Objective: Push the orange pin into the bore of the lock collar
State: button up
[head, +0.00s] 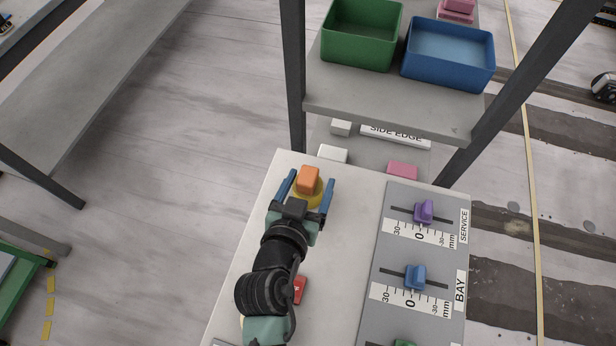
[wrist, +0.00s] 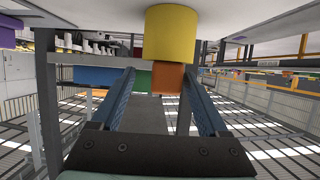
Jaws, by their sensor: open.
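The orange pin (head: 308,178) stands on the yellow lock collar (head: 316,200) near the far edge of the slab. In the wrist view, which looks upside down, the collar (wrist: 171,32) meets the slab and the orange pin (wrist: 167,80) shows at its free end. How deep the pin sits in the bore is hidden. My gripper (head: 310,178) is open. My gripper also shows in the wrist view (wrist: 159,78), the pin nearer the right finger.
A panel on the slab's right bears purple (head: 424,211) and blue (head: 415,277) sliders with mm scales. A red object (head: 299,289) lies beside my arm. Green (head: 361,33) and blue (head: 450,53) bins stand on a shelf beyond.

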aim_at(311, 169)
jog(key=shift+a+p+x, duration=0.15)
jog(key=shift+p+x, duration=0.05)
jog(key=shift+x, duration=0.95)
jog(key=shift+a+p+x, duration=0.15)
jog(key=shift+x, duration=0.95)
jog(key=shift+w, duration=0.15)
jog(key=shift+r, duration=0.1)
grip_shut()
